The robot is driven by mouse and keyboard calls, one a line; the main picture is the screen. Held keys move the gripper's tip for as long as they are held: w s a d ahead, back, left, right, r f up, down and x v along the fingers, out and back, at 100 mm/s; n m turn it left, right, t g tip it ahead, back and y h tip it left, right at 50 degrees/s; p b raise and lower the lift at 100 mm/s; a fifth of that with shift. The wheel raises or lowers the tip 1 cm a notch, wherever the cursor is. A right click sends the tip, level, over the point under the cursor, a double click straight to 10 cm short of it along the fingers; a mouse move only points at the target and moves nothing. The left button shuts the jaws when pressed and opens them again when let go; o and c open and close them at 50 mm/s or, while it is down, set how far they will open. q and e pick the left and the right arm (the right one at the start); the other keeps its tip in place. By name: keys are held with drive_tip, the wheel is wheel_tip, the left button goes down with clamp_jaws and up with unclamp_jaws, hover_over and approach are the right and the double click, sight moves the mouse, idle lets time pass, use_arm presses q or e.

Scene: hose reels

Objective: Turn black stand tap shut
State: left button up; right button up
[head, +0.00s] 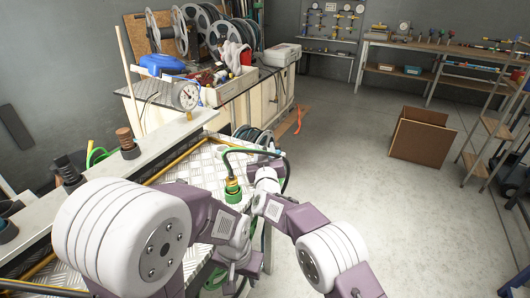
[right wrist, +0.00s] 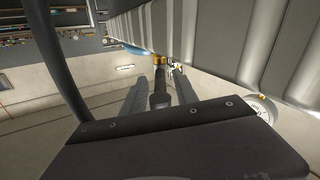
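In the right wrist view, a small brass tap fitting (right wrist: 159,63) with a pale metal part beside it shows beyond my right gripper's fingers. A dark cylinder (right wrist: 160,101) lies between the fingers; I cannot tell whether it belongs to the black stand tap. My right gripper (right wrist: 165,80) has its two grey fingers apart, with no clear contact. In the head view my right gripper (head: 263,160) is beyond the plate's right edge, and the tap is not clear there. My left gripper (head: 238,276) is low at the plate's right edge, its fingers hidden by my arm.
A green hose with a yellow-green connector (head: 232,189) stands on the checker plate (head: 203,168). A black hose (head: 287,178) loops close to my right arm. A bench with reels and a gauge (head: 186,96) stands behind. Open floor (head: 345,150) lies to the right, with a brown box (head: 420,137).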

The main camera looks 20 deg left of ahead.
drive_tip(key=shift+f, duration=0.2)
drive_tip(key=shift+s, duration=0.1)
drive_tip(key=shift+s+d, duration=0.1)
drive_tip(key=shift+s, duration=0.15)
drive_tip(key=b+v, duration=0.1)
drive_tip(key=v, duration=0.6)
drive_tip(key=shift+s+f+b, duration=0.1)
drive_tip(key=shift+b, duration=0.2)
drive_tip(key=shift+s+d, duration=0.25)
drive_tip(key=shift+s, duration=0.25)
